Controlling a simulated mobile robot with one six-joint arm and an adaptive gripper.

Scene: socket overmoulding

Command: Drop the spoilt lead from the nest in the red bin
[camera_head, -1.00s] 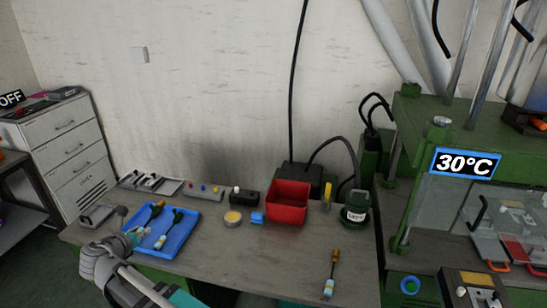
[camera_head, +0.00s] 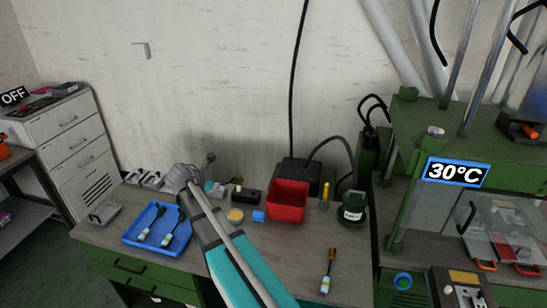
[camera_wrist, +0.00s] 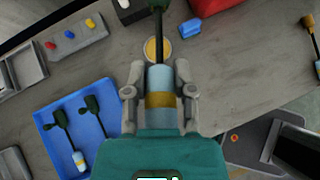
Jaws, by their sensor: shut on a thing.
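My gripper (camera_wrist: 159,98) is shut on a lead (camera_wrist: 158,78) with a pale blue body, a gold band and a dark green end pointing away. In the head view my gripper (camera_head: 213,188) is above the back of the bench, left of the red bin (camera_head: 287,202); the held lead is mostly hidden there by my arm. The bin stands open on the bench, and its inside bottom is hard to see. Part of it shows at the top edge of the wrist view. I cannot tell which part is the nest.
A blue tray (camera_head: 133,238) holds two similar leads. Another lead (camera_head: 328,270) lies at the bench's front right. A blue block (camera_head: 258,216), a yellow tin (camera_head: 235,215), a yellow-handled tool (camera_head: 325,195) and a dark green pot (camera_head: 353,207) surround the bin. A green press (camera_head: 450,140) stands right.

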